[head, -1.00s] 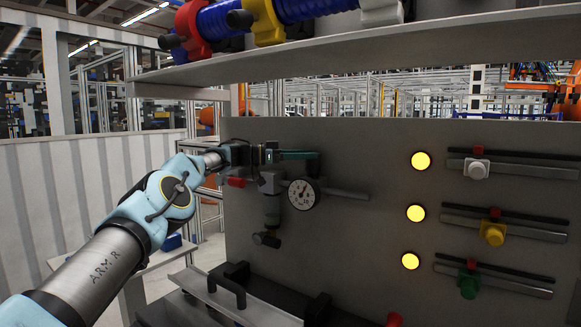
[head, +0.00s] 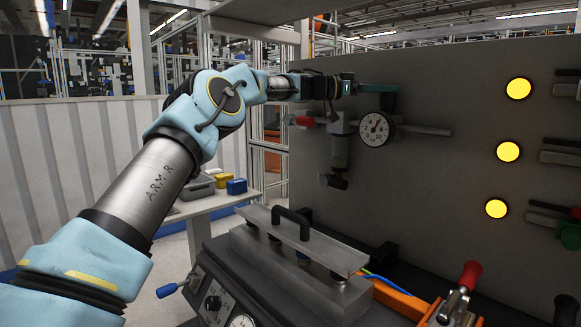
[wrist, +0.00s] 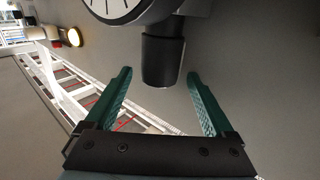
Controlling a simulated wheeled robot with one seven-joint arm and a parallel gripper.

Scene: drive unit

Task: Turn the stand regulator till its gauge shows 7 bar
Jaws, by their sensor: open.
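The stand regulator (head: 340,127) is fixed on the grey panel in the head view, with a clear bowl below it. Its round white gauge (head: 376,129) has a dark needle; the value is too small to read surely. In the wrist view only the gauge's lower edge (wrist: 118,8) shows at the top. A dark ribbed cylindrical knob (wrist: 163,55) points toward my gripper (wrist: 159,75). The green fingers are open, one on each side of the knob's end, with gaps both sides.
A red-handled valve (head: 304,121) sits left of the regulator. Below stand a clamp plate with a black handle (head: 292,222) and a red-handled toggle clamp (head: 468,276).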

